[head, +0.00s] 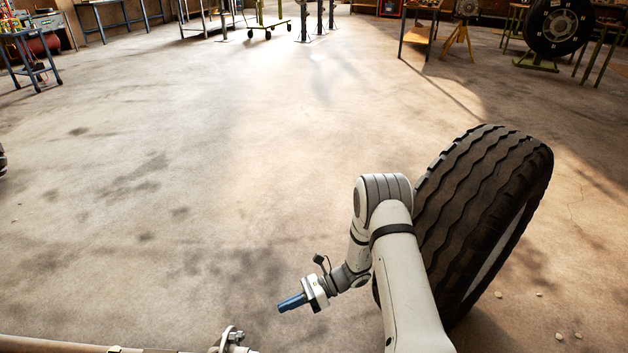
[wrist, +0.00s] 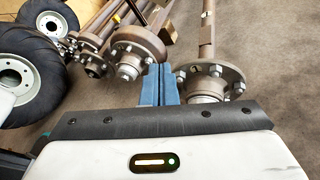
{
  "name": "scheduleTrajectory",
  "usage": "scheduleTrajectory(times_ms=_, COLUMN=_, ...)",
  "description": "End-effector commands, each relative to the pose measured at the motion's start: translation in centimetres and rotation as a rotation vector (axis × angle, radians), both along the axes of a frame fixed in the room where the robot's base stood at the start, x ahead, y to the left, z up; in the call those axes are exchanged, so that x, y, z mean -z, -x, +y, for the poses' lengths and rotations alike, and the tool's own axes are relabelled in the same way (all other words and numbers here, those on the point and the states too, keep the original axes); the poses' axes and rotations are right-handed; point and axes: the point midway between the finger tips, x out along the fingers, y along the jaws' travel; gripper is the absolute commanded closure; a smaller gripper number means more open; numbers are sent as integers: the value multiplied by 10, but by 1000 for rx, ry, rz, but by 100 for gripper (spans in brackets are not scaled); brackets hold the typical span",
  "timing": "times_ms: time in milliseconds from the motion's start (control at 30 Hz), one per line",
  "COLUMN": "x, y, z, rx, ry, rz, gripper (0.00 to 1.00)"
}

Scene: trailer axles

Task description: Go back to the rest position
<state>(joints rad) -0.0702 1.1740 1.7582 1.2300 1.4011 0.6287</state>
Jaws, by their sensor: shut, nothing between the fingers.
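My gripper (head: 292,302) is at the lower middle of the head view, with its blue fingers pointing left. My white arm reaches up from the bottom edge and bends down to it. In the wrist view my gripper (wrist: 159,84) shows its two blue fingers side by side, shut and empty. Beyond them are a rusty axle hub with bolts (wrist: 137,48) and a second hub (wrist: 211,78) to the right. The fingers appear in front of the gap between these hubs; I cannot tell the distance.
A large tyre (head: 478,215) stands close to the right of my arm. An axle end (head: 232,340) shows at the bottom edge. Wheels (wrist: 30,75) lie at the left in the wrist view. Workbenches (head: 418,35) line the back. The middle floor (head: 200,150) is clear.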

Motion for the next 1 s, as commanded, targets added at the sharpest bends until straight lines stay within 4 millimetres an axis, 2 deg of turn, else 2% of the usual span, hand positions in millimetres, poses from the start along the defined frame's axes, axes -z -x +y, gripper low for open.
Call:
scheduleTrajectory(times_ms=33, x=-43, y=-1, z=-5, rx=-38, ry=13, rz=-65, gripper=100)
scheduleTrajectory(times_ms=200, x=-135, y=8, z=-25, rx=-180, ry=70, rz=-270, gripper=100)
scheduleTrajectory(times_ms=400, x=-236, y=28, z=-53, rx=-352, ry=146, rz=-513, gripper=100)
scheduleTrajectory(times_ms=700, x=-370, y=70, z=-103, rx=-616, ry=281, rz=-868, gripper=100)
scheduleTrajectory(times_ms=1000, x=-483, y=118, z=-155, rx=-903, ry=448, rz=-1195, gripper=100)
